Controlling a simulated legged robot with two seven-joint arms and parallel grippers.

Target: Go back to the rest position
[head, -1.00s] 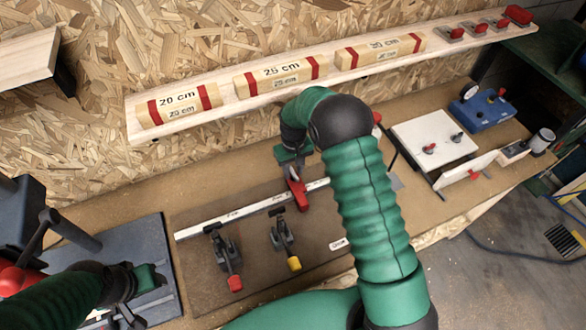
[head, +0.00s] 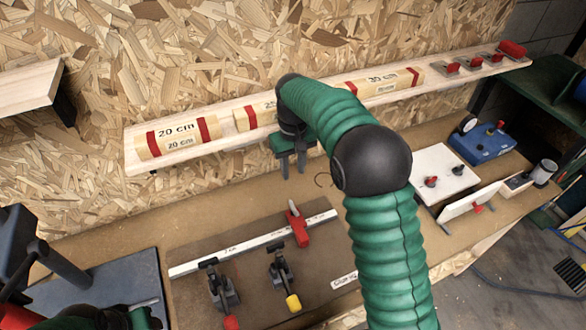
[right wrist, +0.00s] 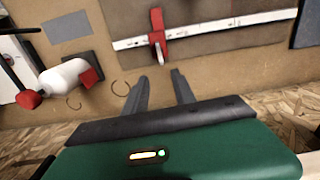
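My right gripper (head: 293,172) is open and empty, raised above the bench near the wall shelf. Its two apart fingers also show in the right wrist view (right wrist: 160,88), with nothing between them. A red sliding stop (head: 298,226) sits on the white ruler rail (head: 235,247) on the brown board; it also shows in the right wrist view (right wrist: 157,35), apart from the fingers. My left arm shows at the bottom left edge of the head view, but its fingers are cut off or too dark to make out.
Two toggle clamps (head: 222,292) (head: 283,275) stand on the board. Labelled wooden blocks (head: 178,138) lie on the wall shelf (head: 235,134). A white panel (head: 443,172) and a blue box (head: 482,142) are at the right.

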